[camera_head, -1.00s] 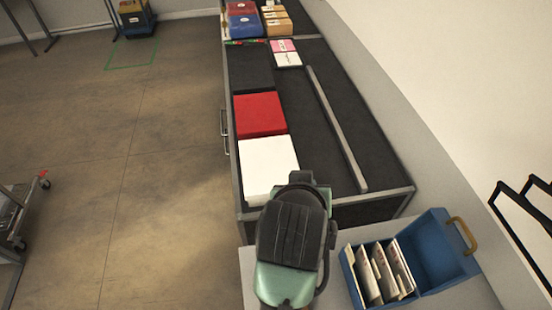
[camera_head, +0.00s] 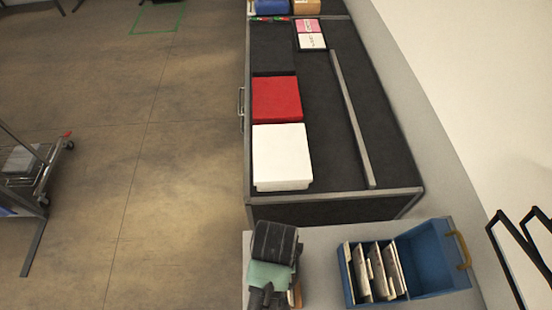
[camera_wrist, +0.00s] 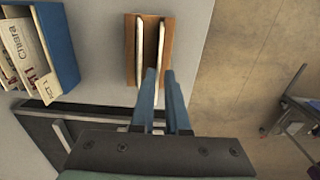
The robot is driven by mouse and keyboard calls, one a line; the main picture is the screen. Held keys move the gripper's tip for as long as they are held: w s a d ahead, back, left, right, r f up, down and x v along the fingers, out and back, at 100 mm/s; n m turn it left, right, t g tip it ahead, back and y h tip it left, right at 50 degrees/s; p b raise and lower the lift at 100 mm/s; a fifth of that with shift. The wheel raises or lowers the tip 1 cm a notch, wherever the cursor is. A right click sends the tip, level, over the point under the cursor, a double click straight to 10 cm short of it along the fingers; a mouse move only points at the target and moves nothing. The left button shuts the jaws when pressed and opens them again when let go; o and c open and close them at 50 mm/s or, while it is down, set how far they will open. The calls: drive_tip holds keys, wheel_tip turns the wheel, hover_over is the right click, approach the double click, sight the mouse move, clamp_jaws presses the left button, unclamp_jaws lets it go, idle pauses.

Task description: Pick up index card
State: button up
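A small brown wooden holder (camera_wrist: 150,22) stands on the light grey tabletop in the wrist view. Two upright white cards, the left one (camera_wrist: 139,50) and the right one (camera_wrist: 160,42), stand in it, seen nearly edge-on. My gripper (camera_wrist: 161,72) points at the holder with its two blue fingers apart. The near end of the right card lines up with the gap between the fingertips; I cannot tell whether they touch it. In the head view my gripper's upper body (camera_head: 272,250) covers most of the holder, and the fingertips are hidden.
An open blue box (camera_head: 425,262) with several upright cards (camera_head: 370,272) stands to the right on the grey table (camera_head: 318,240). Behind it is a dark-topped counter (camera_head: 330,208) with a white box (camera_head: 281,156) and a red box (camera_head: 277,99). Open floor lies left.

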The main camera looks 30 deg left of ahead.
drive_tip(key=shift+f+p, duration=0.7)
drive_tip(key=shift+f, duration=1.95)
drive_tip(key=shift+w, duration=0.1)
clamp_jaws()
